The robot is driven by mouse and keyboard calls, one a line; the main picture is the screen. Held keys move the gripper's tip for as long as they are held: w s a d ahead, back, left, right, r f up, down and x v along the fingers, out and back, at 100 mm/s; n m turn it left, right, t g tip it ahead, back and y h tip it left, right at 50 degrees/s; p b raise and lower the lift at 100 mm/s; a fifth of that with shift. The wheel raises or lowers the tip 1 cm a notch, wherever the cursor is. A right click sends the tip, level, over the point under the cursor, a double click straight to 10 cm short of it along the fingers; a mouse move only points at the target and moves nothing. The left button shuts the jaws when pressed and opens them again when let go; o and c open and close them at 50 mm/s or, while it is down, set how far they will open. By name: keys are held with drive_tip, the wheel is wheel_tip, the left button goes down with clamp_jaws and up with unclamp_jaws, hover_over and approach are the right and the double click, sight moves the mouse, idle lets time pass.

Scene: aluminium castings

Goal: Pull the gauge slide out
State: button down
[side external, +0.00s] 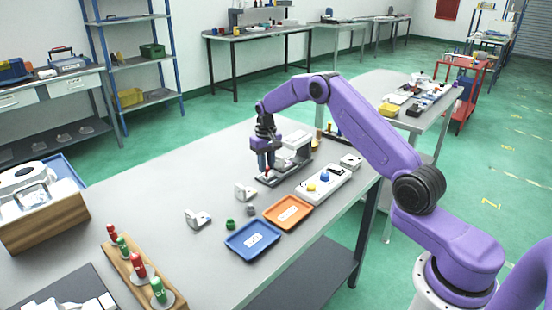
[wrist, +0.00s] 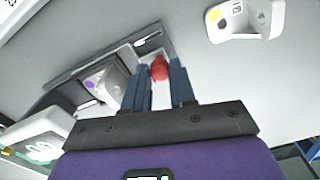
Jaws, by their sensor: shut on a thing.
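The gauge (side external: 297,148) stands on a dark base plate on the workbench, with a light grey upright body and arm. In the wrist view its base (wrist: 62,80) runs diagonally up to the fingertips. The gauge slide's red knob (wrist: 159,68) shows between the fingertips in the wrist view. My gripper (side external: 267,170) points down at the near left end of the gauge, shut on the red knob. In the wrist view the two blue-grey fingers of my gripper (wrist: 160,80) stand on either side of the knob. The rest of the slide is hard to make out.
Pale castings (side external: 245,192) (side external: 198,219) lie left of the gauge. An orange tray (side external: 270,217), a blue tray (side external: 236,247) and a white button box (side external: 334,180) are in front. A wooden rack (side external: 128,264) holds red and green plugs.

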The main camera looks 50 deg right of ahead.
drive_tip(key=a, duration=0.5)
drive_tip(key=c, duration=0.9)
unclamp_jaws()
drive_tip(key=shift+d, duration=0.1)
drive_tip(key=shift+r, duration=0.15)
drive_tip(key=shift+r, duration=0.3)
wheel_tip(320, 180, up, 17)
drive_tip(key=shift+f, duration=0.2)
